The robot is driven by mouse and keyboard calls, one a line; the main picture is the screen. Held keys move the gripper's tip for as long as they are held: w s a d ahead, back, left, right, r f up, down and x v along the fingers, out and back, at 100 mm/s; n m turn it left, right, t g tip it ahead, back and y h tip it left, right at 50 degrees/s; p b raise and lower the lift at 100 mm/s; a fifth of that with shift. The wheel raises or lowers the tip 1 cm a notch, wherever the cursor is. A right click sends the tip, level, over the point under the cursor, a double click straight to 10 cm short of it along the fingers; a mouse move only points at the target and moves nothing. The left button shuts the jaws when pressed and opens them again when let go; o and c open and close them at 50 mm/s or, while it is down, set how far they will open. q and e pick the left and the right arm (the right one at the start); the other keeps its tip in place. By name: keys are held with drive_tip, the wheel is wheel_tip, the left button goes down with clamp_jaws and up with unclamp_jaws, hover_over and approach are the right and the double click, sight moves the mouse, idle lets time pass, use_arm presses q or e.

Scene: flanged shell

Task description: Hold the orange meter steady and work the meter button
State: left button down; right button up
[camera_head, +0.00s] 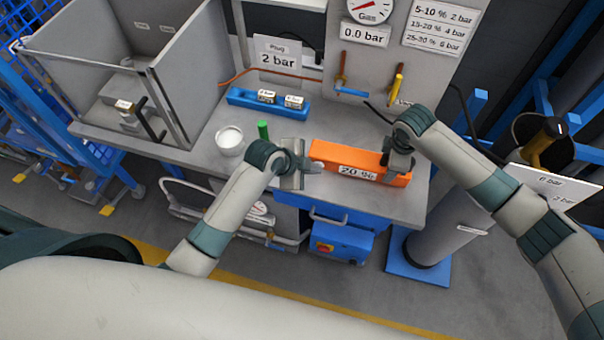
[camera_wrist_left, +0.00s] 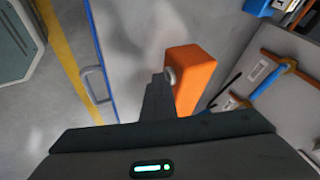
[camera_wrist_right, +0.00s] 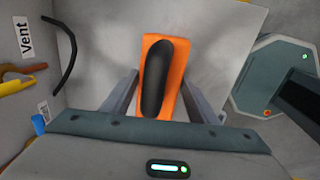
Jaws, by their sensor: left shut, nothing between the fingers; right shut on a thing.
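The orange meter (camera_head: 330,153) lies on the grey bench with a "20 %" label on its front face. My right gripper (camera_head: 397,168) is over its right part, shut on the meter. The right wrist view shows the orange body (camera_wrist_right: 150,50) and its black handle (camera_wrist_right: 164,75) between the fingers. My left gripper (camera_head: 316,168) is shut and empty at the meter's left end. In the left wrist view, its fingertips (camera_wrist_left: 158,80) are beside the round grey meter button (camera_wrist_left: 170,74) on the orange end face. I cannot tell whether they touch it.
A gauge (camera_head: 370,8) and valve handles (camera_head: 396,88) are on the panel behind. The bench's front edge (camera_head: 390,217) is near the arms.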

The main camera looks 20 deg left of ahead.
use_arm(q)
drive_tip(key=s, duration=0.4)
drive_tip(key=shift+r, duration=0.3)
use_arm(e)
drive_tip(key=shift+s+f, duration=0.3)
drive_tip(key=shift+s, duration=0.05)
use_arm(q)
drive_tip(key=v, duration=0.9)
drive_tip(key=shift+s, duration=0.15)
use_arm(e)
drive_tip(key=shift+f, duration=0.1)
use_arm(q)
drive_tip(key=shift+a, duration=0.1)
use_arm(e)
drive_tip(key=o, duration=1.3)
drive_tip(key=shift+c, duration=0.2)
drive_tip(key=shift+o, duration=1.3)
drive_tip(key=shift+w, duration=0.2)
drive_tip(key=shift+r, duration=0.85)
wheel_tip(320, 180, up, 10)
drive_tip(key=s, duration=0.2)
drive_tip(key=shift+r, duration=0.15)
